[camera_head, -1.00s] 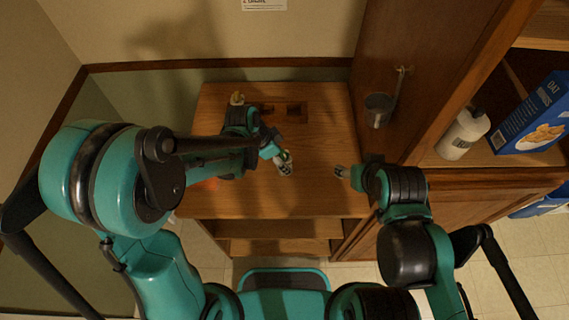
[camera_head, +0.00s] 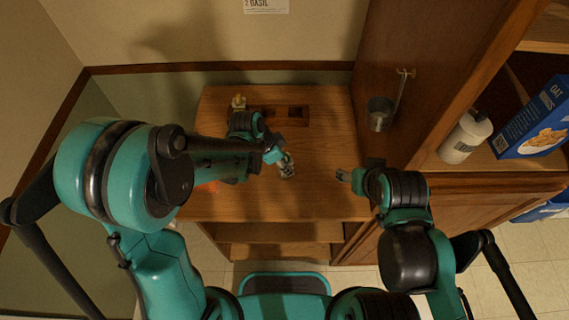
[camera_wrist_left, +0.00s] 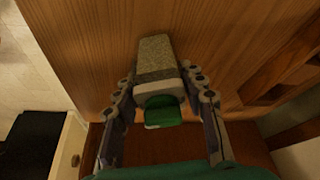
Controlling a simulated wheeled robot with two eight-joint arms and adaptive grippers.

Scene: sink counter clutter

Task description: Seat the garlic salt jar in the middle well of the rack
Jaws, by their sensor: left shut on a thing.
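The garlic salt jar, with a grainy grey-beige body (camera_wrist_left: 155,58) and green cap, is between the fingers of my left gripper (camera_wrist_left: 158,88). In the head view the jar (camera_head: 287,168) is small, at the middle of the wooden counter, with my left gripper (camera_head: 277,156) shut on it. It is apart from the rack; I cannot tell its height above the counter. The wooden rack (camera_head: 270,113) lies at the back, with dark wells showing; its left part is hidden behind my left arm. The rack's edge also shows at the right in the left wrist view (camera_wrist_left: 275,85). My right gripper (camera_head: 343,174) is over the counter's right side, too small to judge.
A small yellowish-topped item (camera_head: 238,101) stands near the rack's left end. A metal cup (camera_head: 379,113) hangs on the cabinet side at right. A white bottle (camera_head: 465,137) and blue oat box (camera_head: 535,125) stand on the shelf. The counter's front middle (camera_head: 290,205) is clear.

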